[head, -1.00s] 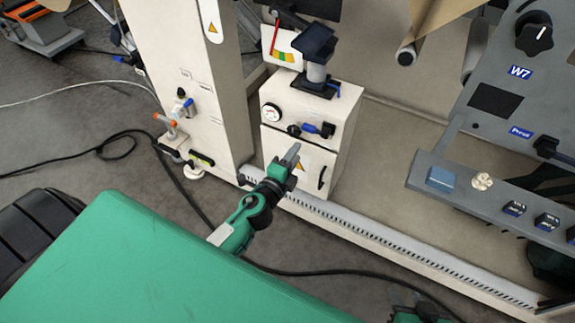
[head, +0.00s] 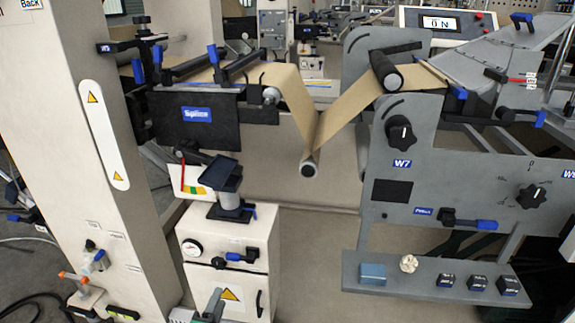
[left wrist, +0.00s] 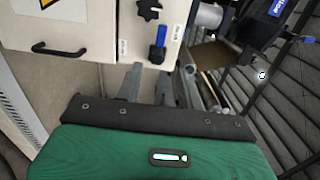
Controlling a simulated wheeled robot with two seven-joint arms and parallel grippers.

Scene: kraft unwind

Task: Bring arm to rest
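My left gripper (head: 208,306) shows at the bottom edge of the head view, in front of the white cabinet. Only its tip end is in that view. In the left wrist view its two grey fingers (left wrist: 147,88) stand apart with a gap between them, and nothing is held. The cabinet front (left wrist: 105,25) with its dark handle and blue-levered valve lies beyond the fingers. My right gripper is out of view.
The white cabinet (head: 262,232) carries a gauge, a blue-levered valve and a post with a dark tray. A white column (head: 75,140) stands left. The grey W7 panel (head: 400,200) and a ledge with a blue block (head: 373,274) stand right. Kraft web (head: 335,105) runs above.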

